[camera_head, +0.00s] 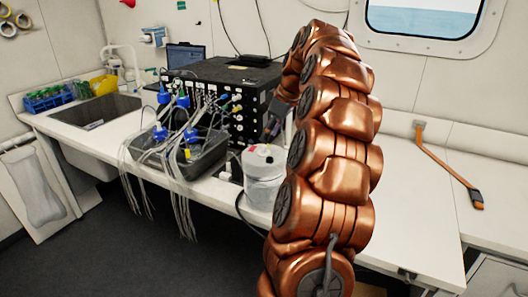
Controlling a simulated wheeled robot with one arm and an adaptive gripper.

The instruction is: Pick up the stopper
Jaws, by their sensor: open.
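A translucent white container (263,185) stands at the front edge of the bench, just left of my arm. No separate stopper can be made out clearly. My gripper (271,128) is dark and partly hidden beside my copper arm. It is open, a little above and behind the container's top, and appears apart from it. My arm hides the bench to the right of the container.
A black instrument box (215,80) with many ports stands behind. A dark tray (190,158) with blue-capped bottles and hanging tubes is left of the container. A sink (95,112) is far left. An orange-handled tool (445,163) lies right; the bench around it is clear.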

